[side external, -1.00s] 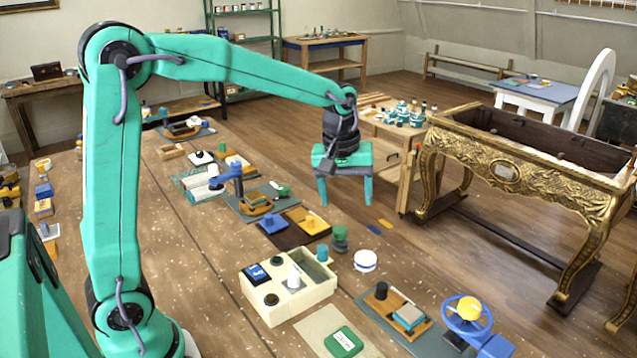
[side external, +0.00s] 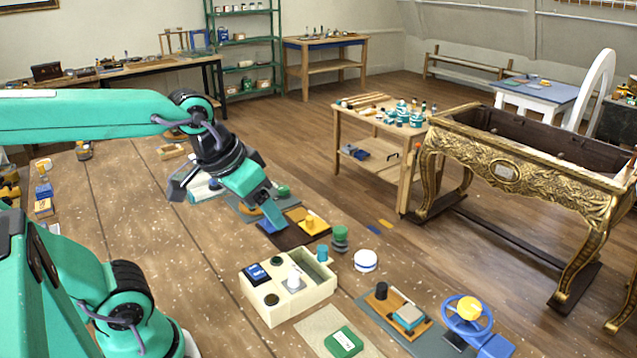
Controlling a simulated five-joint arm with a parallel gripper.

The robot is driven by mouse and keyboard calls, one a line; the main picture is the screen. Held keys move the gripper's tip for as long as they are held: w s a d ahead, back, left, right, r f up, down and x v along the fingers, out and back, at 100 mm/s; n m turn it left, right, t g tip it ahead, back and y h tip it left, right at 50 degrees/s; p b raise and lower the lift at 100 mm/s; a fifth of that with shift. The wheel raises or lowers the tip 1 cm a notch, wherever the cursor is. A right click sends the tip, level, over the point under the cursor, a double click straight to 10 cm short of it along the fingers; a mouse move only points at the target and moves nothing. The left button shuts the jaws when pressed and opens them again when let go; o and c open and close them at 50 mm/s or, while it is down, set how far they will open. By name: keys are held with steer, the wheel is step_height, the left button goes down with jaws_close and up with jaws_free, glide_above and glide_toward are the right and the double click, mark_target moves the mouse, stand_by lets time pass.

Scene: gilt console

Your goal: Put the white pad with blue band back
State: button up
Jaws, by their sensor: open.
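The white round pad with a blue band (side external: 365,260) sits flat on the wooden bench, just right of a cream compartment box (side external: 305,308). It stands apart from the box. My gripper (side external: 228,207) is open and empty, tilted downward above the far part of the bench. It is well to the left of and behind the pad. Its fingers and wrist hide part of the white tray and the mats behind it.
The cream box holds a blue block, dark round pieces and a white knobbed piece (side external: 294,278). A green round piece (side external: 340,238) stands behind the pad. A blue handwheel (side external: 467,322) and a green case (side external: 343,342) are nearer the front. The bench's left middle is clear.

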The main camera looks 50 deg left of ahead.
steer(key=shift+s+f+m, duration=0.2)
steer(key=shift+s+m, duration=0.1)
steer(key=shift+s, duration=0.25)
steer(key=shift+s+f+m, duration=0.2)
steer(key=shift+s+m, duration=0.1)
steer(key=shift+s, duration=0.25)
